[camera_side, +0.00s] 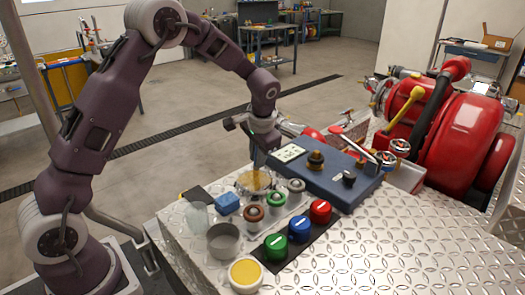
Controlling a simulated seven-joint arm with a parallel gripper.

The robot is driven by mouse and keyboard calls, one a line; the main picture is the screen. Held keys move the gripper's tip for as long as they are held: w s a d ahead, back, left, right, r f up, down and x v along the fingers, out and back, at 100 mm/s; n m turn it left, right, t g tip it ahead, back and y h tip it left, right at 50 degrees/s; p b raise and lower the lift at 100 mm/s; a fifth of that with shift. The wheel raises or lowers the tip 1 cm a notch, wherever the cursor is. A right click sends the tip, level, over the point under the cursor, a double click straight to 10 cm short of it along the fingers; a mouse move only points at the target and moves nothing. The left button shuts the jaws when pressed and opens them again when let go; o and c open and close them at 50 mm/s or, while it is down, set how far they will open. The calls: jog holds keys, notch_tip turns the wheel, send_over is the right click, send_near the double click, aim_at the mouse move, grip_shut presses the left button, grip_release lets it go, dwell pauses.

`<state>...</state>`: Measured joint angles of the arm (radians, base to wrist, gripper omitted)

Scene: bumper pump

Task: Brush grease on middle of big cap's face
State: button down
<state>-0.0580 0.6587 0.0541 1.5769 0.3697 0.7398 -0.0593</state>
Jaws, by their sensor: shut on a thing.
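My gripper (262,148) points down over the near left part of the tread-plate deck. It is shut on a slim tan brush (258,160), mostly hidden by the fingers. The brush's lower end is at the silver big cap (243,187), which lies on the deck left of the blue panel. A yellow-tan patch shows at the cap's middle; I cannot tell whether it is bristles or grease, or whether the brush touches the face. A white pot of yellow grease (246,273) stands open at the deck's front.
Near the cap are a blue block (228,203), a clear cup (197,217), a metal cup (223,241) and several rings (254,215). Green (276,247), blue (299,228) and red (320,210) caps stand in a row. A blue panel (335,178) borders the right; the front-right deck is clear.

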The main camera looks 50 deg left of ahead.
jog(key=shift+s+d, duration=0.1)
jog(key=shift+s, duration=2.95)
jog(key=shift+w+d, duration=0.2)
jog(key=shift+w, duration=1.15)
jog(key=shift+w+d, duration=0.25)
jog(key=shift+w, duration=1.05)
jog(key=shift+w+d, duration=0.2)
jog(key=shift+w, duration=1.15)
jog(key=shift+w+d, duration=0.2)
jog(key=shift+d, duration=0.45)
jog(key=shift+s+d, duration=0.1)
jog(key=shift+s, duration=4.05)
notch_tip(320, 180, up, 8)
